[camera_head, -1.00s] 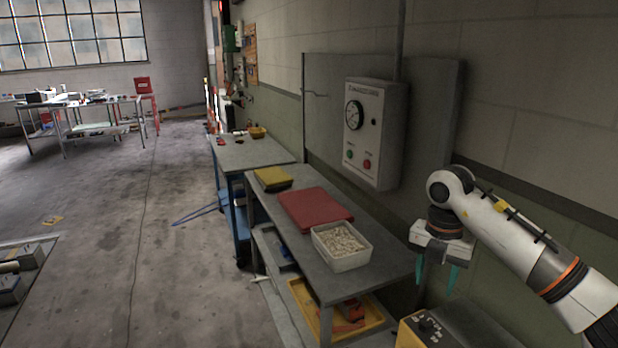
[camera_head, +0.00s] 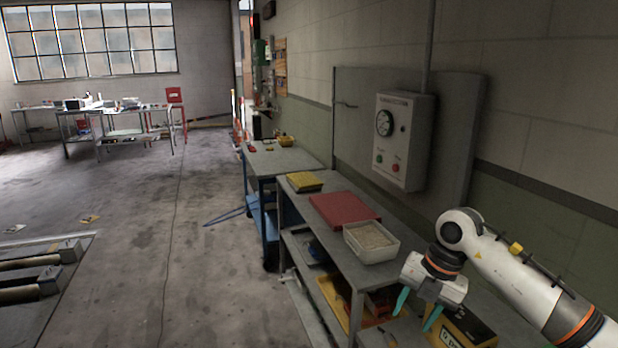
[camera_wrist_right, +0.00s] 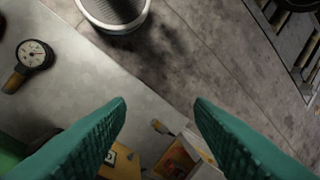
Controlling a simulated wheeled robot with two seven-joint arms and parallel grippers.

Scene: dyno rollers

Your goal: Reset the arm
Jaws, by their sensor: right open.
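My right arm (camera_head: 510,275), white with orange bands, comes in from the lower right in the head view. Its gripper (camera_head: 417,309) points downward, tilted, with two teal fingers apart and nothing between them. It hangs in front of the near end of the grey workbench, below and right of the white tub in the picture. In the right wrist view the open fingers (camera_wrist_right: 161,106) show over a grey surface and the floor. My left gripper is not in view.
The workbench (camera_head: 336,242) bears a white tub (camera_head: 372,241), a red case (camera_head: 344,209) and a yellow case (camera_head: 304,181). A control box (camera_head: 402,140) hangs on the wall. A round gauge (camera_wrist_right: 35,54) lies in the wrist view. Floor (camera_head: 135,230) left of the bench is mostly clear.

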